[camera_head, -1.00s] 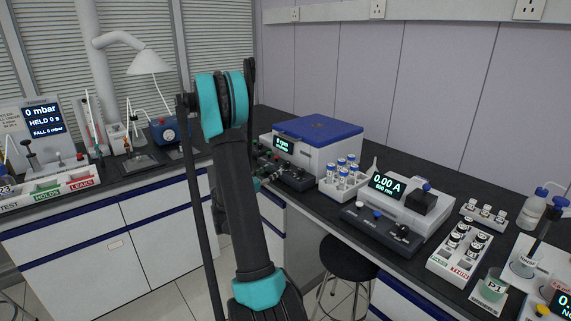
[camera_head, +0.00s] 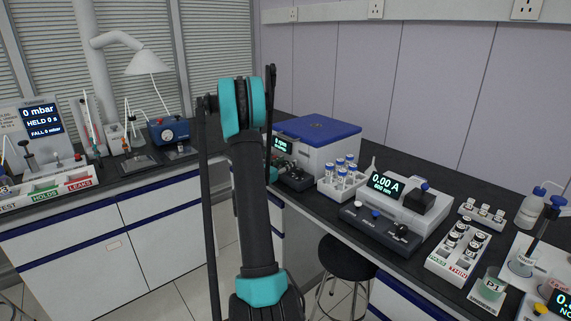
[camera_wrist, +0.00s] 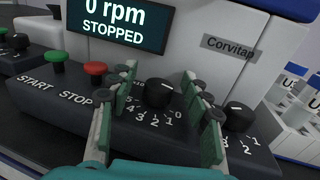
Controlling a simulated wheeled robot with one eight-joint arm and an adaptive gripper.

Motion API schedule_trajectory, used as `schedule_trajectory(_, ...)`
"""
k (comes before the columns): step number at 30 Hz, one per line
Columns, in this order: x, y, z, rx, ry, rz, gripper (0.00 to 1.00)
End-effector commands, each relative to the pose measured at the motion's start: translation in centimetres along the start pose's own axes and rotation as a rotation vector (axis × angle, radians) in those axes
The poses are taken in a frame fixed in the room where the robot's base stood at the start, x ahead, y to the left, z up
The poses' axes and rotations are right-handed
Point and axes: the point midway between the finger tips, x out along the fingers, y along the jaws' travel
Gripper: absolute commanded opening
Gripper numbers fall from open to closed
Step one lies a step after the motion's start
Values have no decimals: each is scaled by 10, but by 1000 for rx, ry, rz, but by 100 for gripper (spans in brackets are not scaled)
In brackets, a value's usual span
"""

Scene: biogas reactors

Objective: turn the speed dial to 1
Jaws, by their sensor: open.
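In the wrist view a black dial (camera_wrist: 158,93) stands on the sloping dark panel, with a scale of numbers from 0 to 5 along its near side. Its pointer reading is not clear. A second black dial (camera_wrist: 238,116) with its own numbers is to its right; no name for either dial is readable. My gripper (camera_wrist: 159,74) is open, its green fingers on either side of the first dial. I cannot tell whether they touch it. The display (camera_wrist: 120,22) reads 0 rpm, STOPPED.
A green START button (camera_wrist: 57,60) and a red STOP button (camera_wrist: 95,73) stand left of the fingers. The second dial is close to the right finger. In the head view the blue-lidded machine (camera_head: 318,131) has a vial rack (camera_head: 343,181) to its right.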

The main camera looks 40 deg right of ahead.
Motion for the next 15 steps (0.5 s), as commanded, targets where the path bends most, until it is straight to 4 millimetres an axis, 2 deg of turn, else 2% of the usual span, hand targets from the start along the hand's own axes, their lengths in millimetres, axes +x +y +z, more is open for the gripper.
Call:
schedule_trajectory(2, 0, 0, 0, 0, 0, 0, 41)
schedule_trajectory(12, 0, 0, 0, 0, 0, 0, 0)
schedule_trajectory(15, 0, 0, 0, 0, 0, -1, 0)
